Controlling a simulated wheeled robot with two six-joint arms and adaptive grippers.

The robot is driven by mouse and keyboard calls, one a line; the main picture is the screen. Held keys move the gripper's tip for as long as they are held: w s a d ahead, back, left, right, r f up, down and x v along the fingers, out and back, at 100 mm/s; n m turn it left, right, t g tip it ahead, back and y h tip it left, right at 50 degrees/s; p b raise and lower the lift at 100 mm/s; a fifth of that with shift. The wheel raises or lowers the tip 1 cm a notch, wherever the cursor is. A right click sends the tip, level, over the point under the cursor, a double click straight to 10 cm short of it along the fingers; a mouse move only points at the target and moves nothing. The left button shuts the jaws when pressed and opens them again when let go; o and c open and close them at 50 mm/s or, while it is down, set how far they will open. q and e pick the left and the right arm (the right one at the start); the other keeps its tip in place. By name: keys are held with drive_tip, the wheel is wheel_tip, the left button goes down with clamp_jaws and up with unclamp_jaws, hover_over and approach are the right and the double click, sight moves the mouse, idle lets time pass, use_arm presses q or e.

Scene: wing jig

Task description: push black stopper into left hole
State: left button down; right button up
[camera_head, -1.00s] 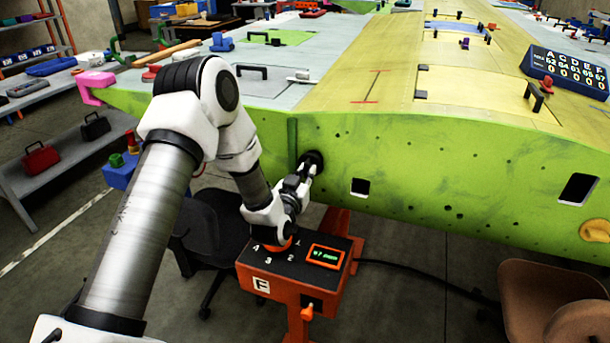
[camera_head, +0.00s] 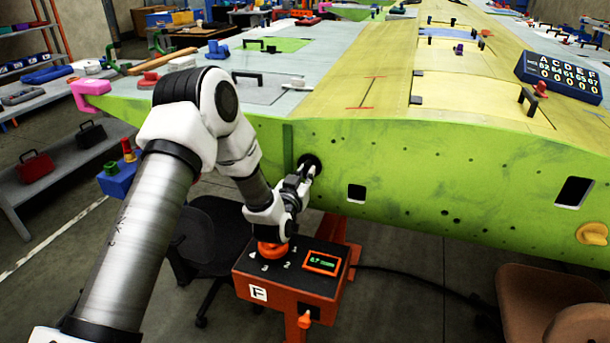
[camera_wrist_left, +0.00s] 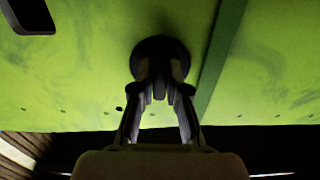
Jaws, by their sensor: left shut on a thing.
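The black stopper (camera_head: 311,161) is a dark round piece at the green wing spar face (camera_head: 420,170), beside a vertical green rib. My left gripper (camera_head: 306,174) is shut on it, with the fingers pointing at the spar. In the left wrist view the round black stopper (camera_wrist_left: 160,55) lies against the green face, and the fingertips (camera_wrist_left: 160,90) close on its near side. The hole behind it is hidden, and I cannot tell how deep the stopper sits. My right gripper is not in view.
An orange box (camera_head: 290,275) with a dial and small display stands below my left wrist. A square opening (camera_head: 356,191) lies right of the stopper. A yellow knob (camera_head: 592,233) is at the far right. A black chair (camera_head: 205,245) stands behind the arm.

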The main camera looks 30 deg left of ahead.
use_arm(q)
drive_tip(key=c, duration=1.1)
unclamp_jaws()
drive_tip(key=v, duration=1.2)
